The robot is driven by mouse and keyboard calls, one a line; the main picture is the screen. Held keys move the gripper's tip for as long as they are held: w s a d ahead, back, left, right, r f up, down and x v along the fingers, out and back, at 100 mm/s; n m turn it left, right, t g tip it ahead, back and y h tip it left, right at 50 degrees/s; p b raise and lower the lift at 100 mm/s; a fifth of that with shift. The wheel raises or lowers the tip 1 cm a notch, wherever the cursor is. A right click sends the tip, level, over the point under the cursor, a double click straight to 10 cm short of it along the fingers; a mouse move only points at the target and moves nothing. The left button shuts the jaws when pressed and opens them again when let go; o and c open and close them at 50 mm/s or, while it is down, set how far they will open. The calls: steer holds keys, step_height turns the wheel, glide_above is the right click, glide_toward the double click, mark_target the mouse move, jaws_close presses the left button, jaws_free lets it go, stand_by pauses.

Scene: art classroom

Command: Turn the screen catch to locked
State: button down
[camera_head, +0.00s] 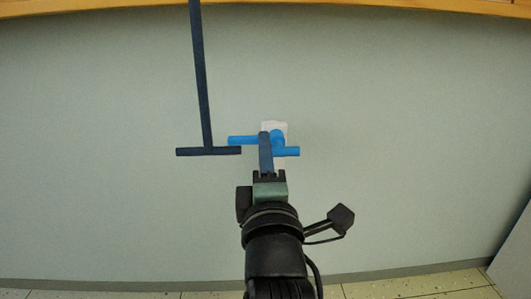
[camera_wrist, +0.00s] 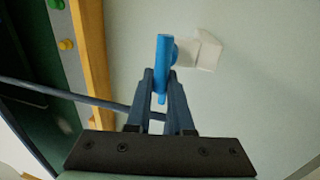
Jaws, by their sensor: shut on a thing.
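The screen catch shows in the head view as a bright blue bar handle (camera_head: 289,151) on a white block (camera_head: 280,126) fixed to the pale wall panel. The bar lies roughly level across the picture. My gripper (camera_head: 265,138) is in front of it and hides part of its middle. In the wrist view, my gripper (camera_wrist: 162,80) has its two dark blue fingers shut on the blue bar (camera_wrist: 163,58), which stands upright between the tips. The white block (camera_wrist: 207,50) is just beyond it to the right. No lock marking can be made out.
A dark blue T-shaped rod (camera_head: 203,85) hangs left of the catch, its crossbar (camera_head: 195,152) ending close to the blue bar. A wooden ledge (camera_head: 300,8) runs along the top. The panel to the right is clear. Tiled floor (camera_head: 400,287) lies below.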

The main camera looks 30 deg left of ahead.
steer(key=c, duration=0.8)
jaws_free()
steer(key=p+v, duration=0.2)
steer(key=v, duration=1.1)
steer(key=shift+w, duration=0.1)
